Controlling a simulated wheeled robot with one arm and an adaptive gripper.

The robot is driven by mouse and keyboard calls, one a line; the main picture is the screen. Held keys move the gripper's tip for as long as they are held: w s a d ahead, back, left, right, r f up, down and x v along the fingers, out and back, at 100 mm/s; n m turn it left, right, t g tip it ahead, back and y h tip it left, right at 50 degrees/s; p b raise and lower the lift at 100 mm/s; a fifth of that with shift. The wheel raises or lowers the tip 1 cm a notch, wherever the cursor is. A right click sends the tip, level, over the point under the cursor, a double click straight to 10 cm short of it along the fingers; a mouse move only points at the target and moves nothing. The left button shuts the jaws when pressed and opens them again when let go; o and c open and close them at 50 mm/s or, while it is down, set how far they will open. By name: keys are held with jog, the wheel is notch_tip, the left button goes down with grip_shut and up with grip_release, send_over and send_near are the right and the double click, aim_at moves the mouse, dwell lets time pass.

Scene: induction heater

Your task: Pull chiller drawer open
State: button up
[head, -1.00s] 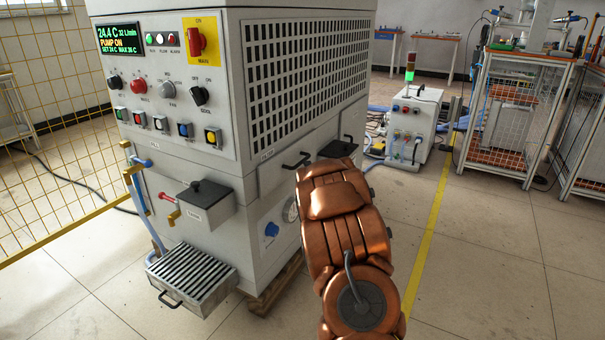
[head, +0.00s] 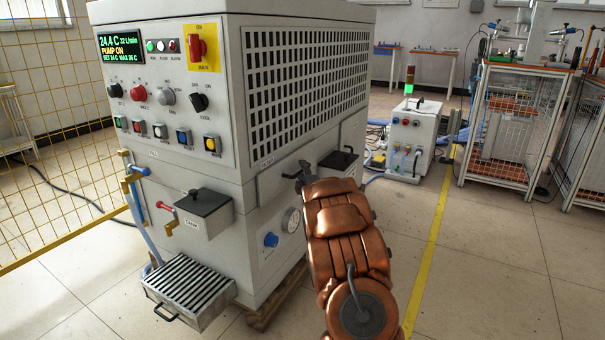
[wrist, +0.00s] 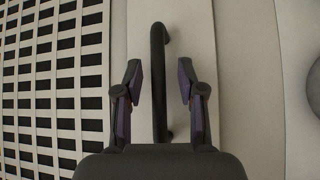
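The chiller (head: 215,110) is a large pale grey cabinet in the head view. Its drawer front (head: 274,187) is a flat panel low on the right-hand side face and looks shut. The dark bar handle (wrist: 159,38) runs upright in the wrist view, standing out from the pale drawer front (wrist: 195,30). My gripper (wrist: 159,84) is open, with one finger on each side of the handle and a gap on both sides. In the head view my gripper (head: 301,178) is at the drawer front and mostly hides the handle.
A black-lidded box (head: 338,160) sticks out right of the drawer. A grey lidded box (head: 205,212) and a slatted tray (head: 190,290) stick out from the chiller's front. A small grey unit (head: 411,140) stands behind. The floor at right is clear around the yellow line (head: 431,240).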

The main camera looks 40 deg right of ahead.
jog(key=shift+w+d+r, duration=0.1)
jog(key=shift+w, duration=0.1)
grip_shut()
dwell(0.3)
dwell(0.4)
